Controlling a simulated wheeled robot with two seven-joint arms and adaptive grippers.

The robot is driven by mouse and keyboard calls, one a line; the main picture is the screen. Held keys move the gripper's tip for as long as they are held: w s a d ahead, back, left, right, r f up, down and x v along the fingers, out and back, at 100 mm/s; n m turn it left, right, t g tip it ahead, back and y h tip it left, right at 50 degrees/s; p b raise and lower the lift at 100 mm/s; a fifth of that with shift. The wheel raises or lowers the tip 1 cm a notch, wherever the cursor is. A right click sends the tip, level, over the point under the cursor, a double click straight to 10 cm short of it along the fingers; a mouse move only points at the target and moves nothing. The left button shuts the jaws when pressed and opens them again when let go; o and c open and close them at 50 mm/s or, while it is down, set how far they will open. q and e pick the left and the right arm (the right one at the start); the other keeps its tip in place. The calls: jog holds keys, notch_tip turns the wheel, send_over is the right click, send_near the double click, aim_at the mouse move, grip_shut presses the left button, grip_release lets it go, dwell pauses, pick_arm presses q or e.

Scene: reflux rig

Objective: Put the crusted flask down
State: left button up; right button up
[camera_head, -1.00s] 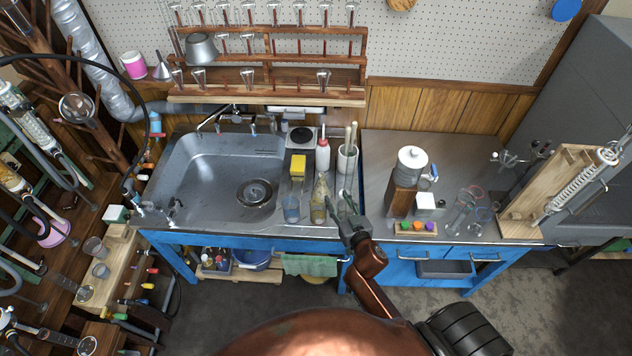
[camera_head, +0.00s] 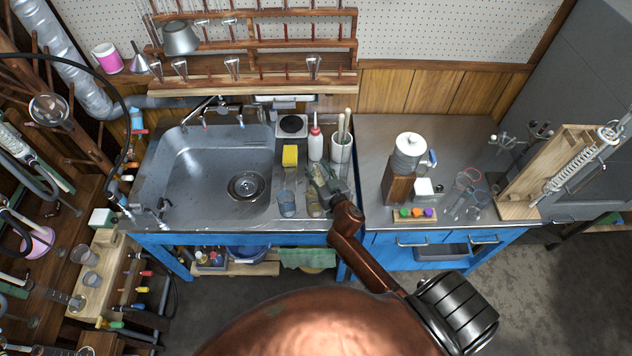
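The flask with a yellowish crust (camera_head: 314,207) stands upright on the strip right of the sink basin, close to the counter's front edge. My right gripper (camera_head: 320,174) is over it, at the neck, and hides its upper part. Whether the fingers touch or clasp the neck is too small to tell. My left gripper is not in view.
A glass beaker (camera_head: 287,204) stands close left of the flask. The sink (camera_head: 200,180) is left. Bare steel counter (camera_head: 372,150) lies right.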

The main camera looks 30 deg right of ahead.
jog(key=c, duration=0.7)
grip_shut()
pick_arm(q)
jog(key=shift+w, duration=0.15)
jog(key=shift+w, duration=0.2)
